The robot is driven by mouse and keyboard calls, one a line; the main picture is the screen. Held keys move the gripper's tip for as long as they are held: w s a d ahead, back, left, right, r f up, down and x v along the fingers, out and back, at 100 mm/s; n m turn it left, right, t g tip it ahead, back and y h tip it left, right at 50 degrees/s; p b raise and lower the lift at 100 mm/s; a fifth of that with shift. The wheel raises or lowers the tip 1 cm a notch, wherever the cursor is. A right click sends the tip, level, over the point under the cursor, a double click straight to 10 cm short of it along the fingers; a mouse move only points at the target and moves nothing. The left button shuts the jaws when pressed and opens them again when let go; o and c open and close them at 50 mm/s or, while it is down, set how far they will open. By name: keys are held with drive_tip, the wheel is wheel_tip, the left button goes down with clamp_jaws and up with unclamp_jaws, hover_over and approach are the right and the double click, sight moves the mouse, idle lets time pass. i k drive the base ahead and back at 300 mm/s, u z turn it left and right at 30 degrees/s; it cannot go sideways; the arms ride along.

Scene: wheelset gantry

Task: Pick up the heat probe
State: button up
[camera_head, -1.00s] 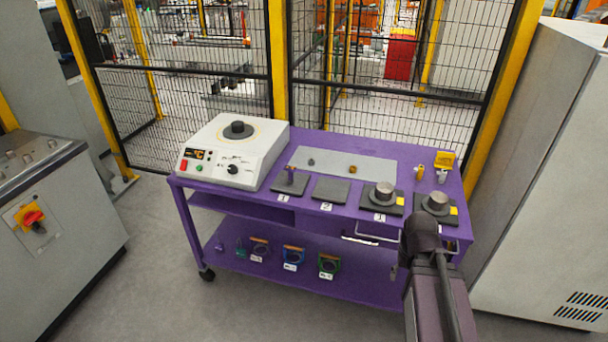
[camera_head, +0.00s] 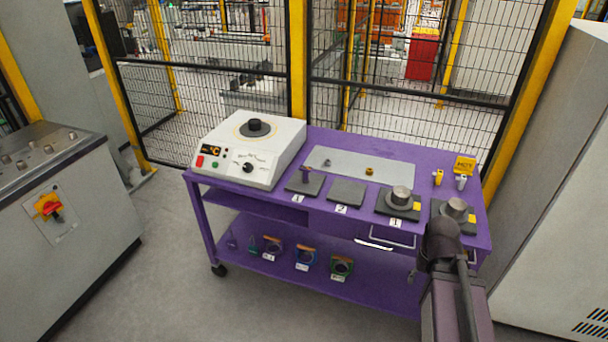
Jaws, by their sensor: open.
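Two small upright handheld-looking items stand at the right rear of the purple cart, a yellow one (camera_head: 438,177) and a pale grey one (camera_head: 461,182). Either might be the heat probe; they are too small to tell which. Both stand apart from my arm, on the cart top behind the grey pads. My dark arm rises at the lower right, in front of the cart's right front corner. My gripper cannot be made out; the arm's own links seem to hide it. Nothing is seen held.
The purple cart (camera_head: 322,219) carries a white heater unit (camera_head: 238,170), a grey mat (camera_head: 340,164), numbered pads with metal parts (camera_head: 402,196), and a yellow HOT sign (camera_head: 465,164). Several coloured parts sit on its lower shelf. Mesh fencing stands behind, cabinets on both sides.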

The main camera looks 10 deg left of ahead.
sight(305, 169)
drive_tip(key=i, duration=0.95)
drive_tip(key=z, duration=0.05)
